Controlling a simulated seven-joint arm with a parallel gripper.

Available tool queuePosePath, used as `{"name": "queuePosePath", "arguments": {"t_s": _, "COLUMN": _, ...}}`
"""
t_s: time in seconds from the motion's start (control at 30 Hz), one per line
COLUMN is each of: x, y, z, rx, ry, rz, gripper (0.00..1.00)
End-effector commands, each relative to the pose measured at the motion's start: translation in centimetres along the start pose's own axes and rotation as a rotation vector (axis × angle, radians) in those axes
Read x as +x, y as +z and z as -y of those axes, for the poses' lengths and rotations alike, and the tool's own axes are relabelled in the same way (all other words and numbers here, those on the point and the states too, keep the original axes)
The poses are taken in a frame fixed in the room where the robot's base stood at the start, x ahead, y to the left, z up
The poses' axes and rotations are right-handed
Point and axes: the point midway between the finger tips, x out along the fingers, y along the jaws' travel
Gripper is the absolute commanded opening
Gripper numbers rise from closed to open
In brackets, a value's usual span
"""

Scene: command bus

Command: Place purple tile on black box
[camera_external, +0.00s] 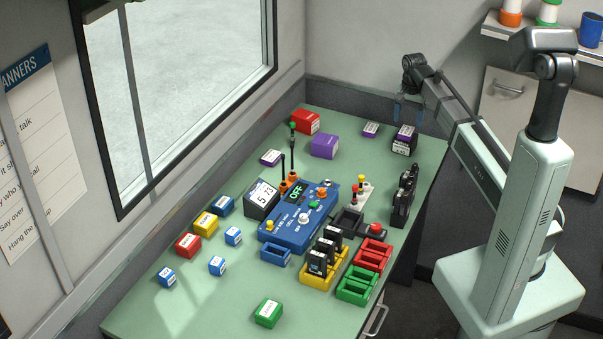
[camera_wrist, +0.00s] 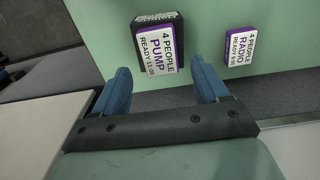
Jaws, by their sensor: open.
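A purple-edged tile with a white label, reading 4 PEOPLE PUMP (camera_wrist: 160,47), lies flat on top of the black box (camera_wrist: 159,18) in the wrist view. In the external view the same tile (camera_external: 406,133) tops the black box (camera_external: 402,149) near the far right of the table. My gripper (camera_external: 408,112) hangs above and beside them. In the wrist view my gripper (camera_wrist: 164,82) is open, its two blue fingers apart with nothing between them. Another purple tile, reading RADIO (camera_wrist: 239,46), lies on the table; it also shows in the external view (camera_external: 370,129).
A blue control panel (camera_external: 293,232), black radios (camera_external: 404,197) and colored trays (camera_external: 374,255) fill the middle and right. The green table is clear around the black box.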

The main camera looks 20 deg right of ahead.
Motion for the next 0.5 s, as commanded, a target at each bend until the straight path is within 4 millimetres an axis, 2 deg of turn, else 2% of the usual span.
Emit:
{"name": "queuePosePath", "arguments": {"t_s": 0.2, "x": -3.6, "y": -0.1, "z": 0.1, "rx": 0.000, "ry": -0.002, "rz": -0.002, "gripper": 0.74}}
{"name": "queuePosePath", "arguments": {"t_s": 0.5, "x": -7.4, "y": -0.1, "z": 0.1, "rx": 0.001, "ry": -0.001, "rz": 0.000, "gripper": 0.74}}
